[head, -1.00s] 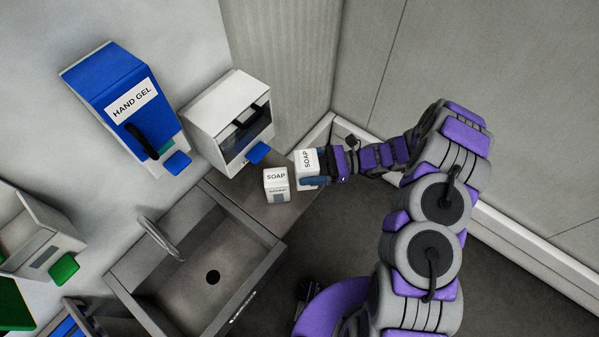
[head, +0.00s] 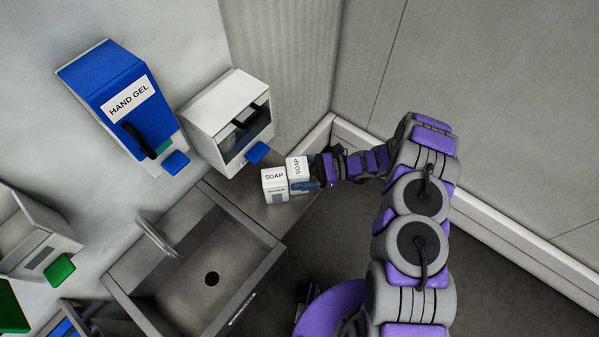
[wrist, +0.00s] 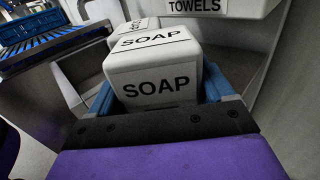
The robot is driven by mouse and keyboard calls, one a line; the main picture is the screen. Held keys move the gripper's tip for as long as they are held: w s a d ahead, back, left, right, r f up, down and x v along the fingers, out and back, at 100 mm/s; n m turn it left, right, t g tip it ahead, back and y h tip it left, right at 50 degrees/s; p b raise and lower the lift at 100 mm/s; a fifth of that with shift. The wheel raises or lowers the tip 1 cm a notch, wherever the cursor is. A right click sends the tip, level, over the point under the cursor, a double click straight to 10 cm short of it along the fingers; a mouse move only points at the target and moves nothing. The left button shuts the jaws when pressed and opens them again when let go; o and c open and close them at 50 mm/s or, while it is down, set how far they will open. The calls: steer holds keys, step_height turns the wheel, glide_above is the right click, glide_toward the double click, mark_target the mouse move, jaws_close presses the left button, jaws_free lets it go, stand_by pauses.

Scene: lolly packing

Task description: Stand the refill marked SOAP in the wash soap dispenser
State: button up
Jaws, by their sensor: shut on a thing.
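My gripper (head: 303,173) is shut on a white block-shaped refill marked SOAP (head: 297,166). In the wrist view this refill (wrist: 155,75) sits between the blue fingers, its SOAP lettering facing the camera. A second white refill marked SOAP (head: 275,184) stands upright on the counter beside the sink, just left of the held one. The two overlap in the head view, and I cannot tell whether they touch. A white dispenser with a dark front opening and a blue tab (head: 228,118) is on the wall above them. No wash soap label is readable.
A blue HAND GEL dispenser (head: 120,98) hangs left of the white one. A grey sink (head: 205,255) with a tap lies below. Another white unit with a green tab (head: 35,240) is at the far left. The wrist view shows a TOWELS sign (wrist: 197,6) and a blue crate (wrist: 45,40).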

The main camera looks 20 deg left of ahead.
steer(key=o, duration=1.4)
steer(key=v, duration=1.2)
steer(key=shift+p, duration=0.35)
steer(key=shift+r, duration=0.15)
